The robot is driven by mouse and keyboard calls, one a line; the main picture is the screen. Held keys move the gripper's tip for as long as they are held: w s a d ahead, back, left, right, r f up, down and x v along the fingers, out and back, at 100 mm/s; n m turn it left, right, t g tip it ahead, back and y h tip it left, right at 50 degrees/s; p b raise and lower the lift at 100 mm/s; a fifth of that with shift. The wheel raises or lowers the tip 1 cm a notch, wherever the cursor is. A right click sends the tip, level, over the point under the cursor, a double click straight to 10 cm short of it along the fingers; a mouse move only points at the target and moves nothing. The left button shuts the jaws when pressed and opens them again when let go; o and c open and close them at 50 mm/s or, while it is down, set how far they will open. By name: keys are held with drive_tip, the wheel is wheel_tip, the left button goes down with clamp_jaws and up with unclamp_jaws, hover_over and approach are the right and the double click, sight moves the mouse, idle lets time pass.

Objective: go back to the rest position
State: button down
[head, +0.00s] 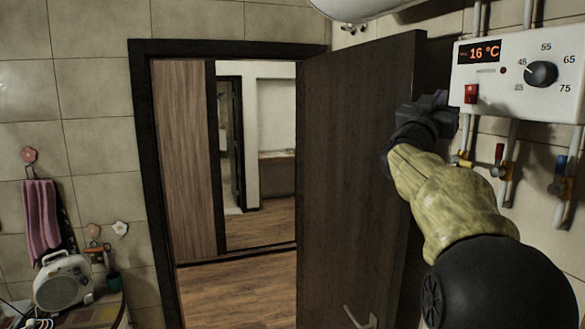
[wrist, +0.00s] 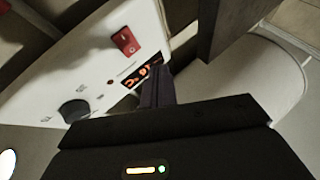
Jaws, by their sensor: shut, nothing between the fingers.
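My gripper (head: 440,100) is at the left edge of the white heater control panel (head: 520,105) in the head view, close to the red rocker switch (head: 471,94). Its fingers are shut and empty. In the wrist view the shut fingers (wrist: 158,88) point toward the panel (wrist: 75,65), with the red switch (wrist: 126,41) beyond them to the left. I cannot tell whether the fingers touch the panel. The display (head: 480,53) reads 16 °C, and a black dial (head: 541,73) sits to its right among numbers from 45 to 75.
A dark open door (head: 355,170) stands left of my arm, with its handle (head: 360,318) low down. Pipes with red (head: 499,153) and blue (head: 560,185) valve handles run below the panel. The doorway shows a wooden floor (head: 240,285). A fan heater (head: 64,283) stands at lower left.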

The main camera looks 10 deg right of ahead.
drive_tip(key=w+a+f+n+t+y+b, duration=0.15)
drive_tip(key=w+a+f+n+y, duration=0.3)
drive_tip(key=f, duration=0.45)
drive_tip(key=w+a+f+n+t+y+b, duration=0.1)
drive_tip(key=w+a+f+n+t+y, duration=0.2)
drive_tip(key=a+f+y, duration=0.5)
drive_tip(key=a+f+n+g+y+b, duration=0.1)
drive_tip(key=a+f, duration=0.2)
drive_tip(key=f, duration=0.3)
drive_tip(key=s+a+f+n+g+y+b, duration=0.1)
drive_tip(key=a+f+y, duration=0.1)
drive_tip(key=f, duration=0.5)
drive_tip(key=a+f+n+g+y, duration=0.1)
drive_tip(key=a+f+g, duration=0.15)
drive_tip(key=f, duration=0.35)
drive_tip(key=s+a+f+g+y+b, duration=0.1)
drive_tip(key=s+a+f+g, duration=0.2)
drive_tip(key=s+f, duration=0.5)
drive_tip(key=s+a+f+n+g+y+b, duration=0.1)
drive_tip(key=s+a+f+g, duration=0.3)
drive_tip(key=s+f, duration=0.5)
drive_tip(key=s+a+f+g+y+b, duration=0.1)
drive_tip(key=s+a+f+g+b, duration=0.1)
drive_tip(key=s+f, duration=0.7)
wheel_tip(320, 180, down, 3)
drive_tip(key=shift+a+f+g+y, duration=0.1)
drive_tip(key=shift+a+g+y, duration=0.25)
drive_tip(key=shift+a+g, duration=0.6)
